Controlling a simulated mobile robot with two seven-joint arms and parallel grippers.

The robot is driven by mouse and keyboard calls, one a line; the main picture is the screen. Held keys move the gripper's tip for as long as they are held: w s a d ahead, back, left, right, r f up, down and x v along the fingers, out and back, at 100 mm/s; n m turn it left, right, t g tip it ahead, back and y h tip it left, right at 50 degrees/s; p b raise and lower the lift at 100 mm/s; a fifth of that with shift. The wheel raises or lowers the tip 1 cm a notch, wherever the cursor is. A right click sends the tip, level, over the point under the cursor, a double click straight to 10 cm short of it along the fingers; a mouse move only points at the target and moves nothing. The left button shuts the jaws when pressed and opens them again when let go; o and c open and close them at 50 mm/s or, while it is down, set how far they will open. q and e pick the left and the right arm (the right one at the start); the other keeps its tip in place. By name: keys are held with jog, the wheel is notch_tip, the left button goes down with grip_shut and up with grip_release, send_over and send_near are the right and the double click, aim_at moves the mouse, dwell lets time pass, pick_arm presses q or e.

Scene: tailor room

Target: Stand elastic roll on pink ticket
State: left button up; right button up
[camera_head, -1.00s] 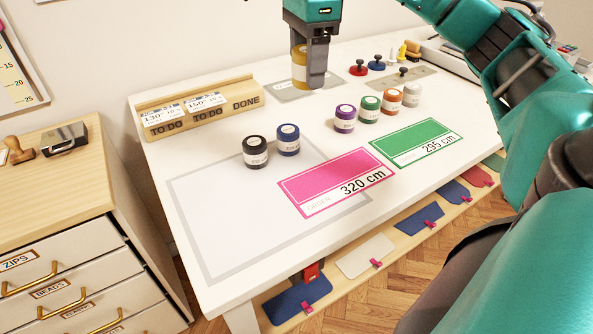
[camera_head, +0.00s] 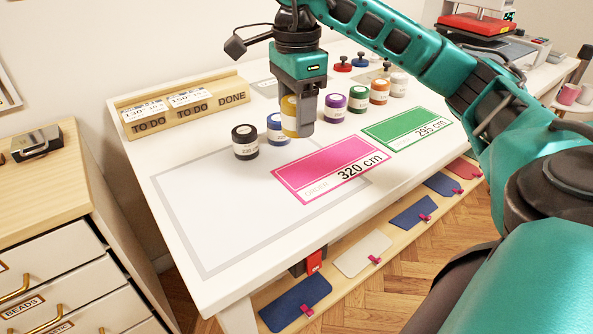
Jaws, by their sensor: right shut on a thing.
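My right gripper (camera_head: 300,117) points down over the white table and is shut on a yellow roll (camera_head: 290,116) with a white label. The roll is upright, just behind the pink ticket (camera_head: 310,159), which reads 320 cm and lies flat with nothing on it. I cannot tell exactly how high the roll hangs. A black roll (camera_head: 245,141) and a blue roll (camera_head: 277,130) stand left of the gripper. Purple (camera_head: 335,106), green (camera_head: 358,99), orange (camera_head: 379,91) and white (camera_head: 398,85) rolls stand in a row to the right. My left gripper does not show.
A green ticket (camera_head: 405,128) reading 295 cm lies right of the pink one. A wooden TO DO/DONE holder (camera_head: 185,106) stands at the back left. The grey-framed mat area (camera_head: 230,210) at the front left is clear. A red press (camera_head: 485,24) stands at the back right.

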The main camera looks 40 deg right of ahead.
send_over(297, 174)
notch_tip(297, 174, down, 5)
jog(key=shift+r, duration=0.15)
jog(key=shift+f+b, duration=0.5)
jog(key=shift+f, duration=1.8)
jog(key=shift+f, duration=0.1)
jog(key=o, duration=1)
